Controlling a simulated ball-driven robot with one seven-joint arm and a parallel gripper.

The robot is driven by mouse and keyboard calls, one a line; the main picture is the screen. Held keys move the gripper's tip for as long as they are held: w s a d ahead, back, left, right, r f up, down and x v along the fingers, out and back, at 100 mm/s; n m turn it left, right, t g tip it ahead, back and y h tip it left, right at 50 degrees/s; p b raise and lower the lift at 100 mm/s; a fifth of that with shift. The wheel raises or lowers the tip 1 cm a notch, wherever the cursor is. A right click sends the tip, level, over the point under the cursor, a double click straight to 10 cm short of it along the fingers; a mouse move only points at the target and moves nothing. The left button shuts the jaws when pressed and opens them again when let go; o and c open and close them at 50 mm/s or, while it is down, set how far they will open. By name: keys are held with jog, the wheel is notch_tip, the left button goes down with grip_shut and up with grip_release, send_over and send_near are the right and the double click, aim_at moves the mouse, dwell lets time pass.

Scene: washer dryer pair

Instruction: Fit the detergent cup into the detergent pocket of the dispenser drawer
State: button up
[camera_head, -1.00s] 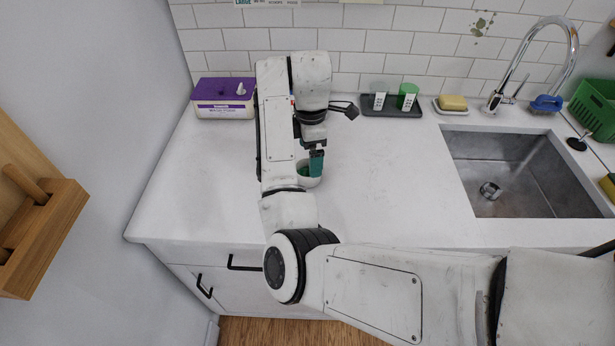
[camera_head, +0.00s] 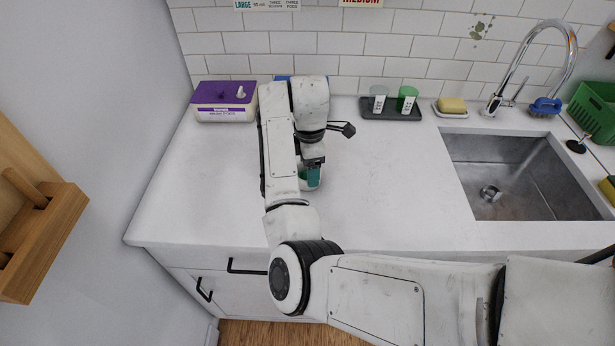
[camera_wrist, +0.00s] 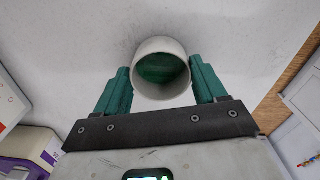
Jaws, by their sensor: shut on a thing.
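My gripper (camera_head: 312,174) is low over the white counter, in front of the tiled wall. In the wrist view its two green fingers (camera_wrist: 160,72) stand on either side of a white round cup (camera_wrist: 150,46) and are shut on it. The cup's open mouth faces the wrist camera and its inside looks green. In the head view the cup is mostly hidden by the fingers, and I cannot tell whether it touches the counter. The dispenser drawer and its detergent pocket are not visible in these views.
A purple-lidded box (camera_head: 224,103) stands at the back left. A dark tray (camera_head: 391,113) holds a clear cup and a green cup (camera_head: 407,98). A blue thing is partly hidden behind my arm. A steel sink (camera_head: 530,175) is at right; the counter between is clear.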

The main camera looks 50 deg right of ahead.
jog(key=c, duration=0.5)
jog(key=shift+o, duration=0.2)
jog(key=shift+r, duration=0.2)
